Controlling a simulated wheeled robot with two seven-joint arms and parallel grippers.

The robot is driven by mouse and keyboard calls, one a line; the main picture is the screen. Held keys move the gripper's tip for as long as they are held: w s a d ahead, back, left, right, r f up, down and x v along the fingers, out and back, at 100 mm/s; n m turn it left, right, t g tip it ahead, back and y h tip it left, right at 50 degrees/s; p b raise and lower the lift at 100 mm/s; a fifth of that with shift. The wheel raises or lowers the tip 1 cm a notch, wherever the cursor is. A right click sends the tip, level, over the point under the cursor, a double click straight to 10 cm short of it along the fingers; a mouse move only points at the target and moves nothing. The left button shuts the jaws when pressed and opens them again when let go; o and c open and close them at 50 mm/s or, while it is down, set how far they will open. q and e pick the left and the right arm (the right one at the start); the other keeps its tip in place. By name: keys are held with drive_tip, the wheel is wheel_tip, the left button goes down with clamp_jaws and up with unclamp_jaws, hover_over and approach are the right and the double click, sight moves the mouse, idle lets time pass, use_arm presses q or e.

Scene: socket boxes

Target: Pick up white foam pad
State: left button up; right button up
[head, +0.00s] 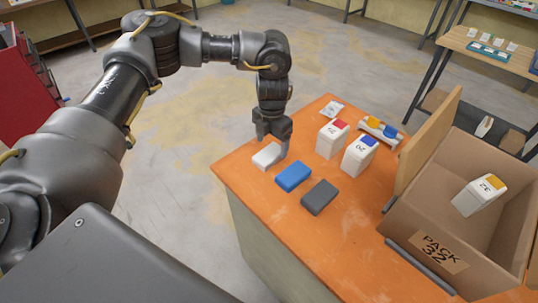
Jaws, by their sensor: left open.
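The white foam pad (267,156) lies on the orange tabletop near its left edge. My left gripper (271,137) points down right at the pad, with its fingers just over or around it; whether they touch it I cannot tell. The jaws are open. Part of the pad's far side is hidden by the gripper. A blue pad (293,176) and a dark grey pad (319,197) lie in a row beside it. My right gripper is not in view.
Two white boxes, one red-topped (332,139) and one blue-topped (358,155), stand behind the pads. A cardboard box (430,215) marked "PACK 32" holds a yellow-topped white box (479,195) at right. A small rack (379,131) stands behind. The table's front is clear.

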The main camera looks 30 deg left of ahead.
sight(271, 152)
use_arm(q)
drive_tip(key=f, duration=0.2)
drive_tip(key=f+p, duration=0.1)
drive_tip(key=f, duration=0.1)
drive_tip(key=shift+w+a, duration=0.1)
drive_tip(key=shift+a, duration=0.1)
drive_tip(key=c, duration=1.1)
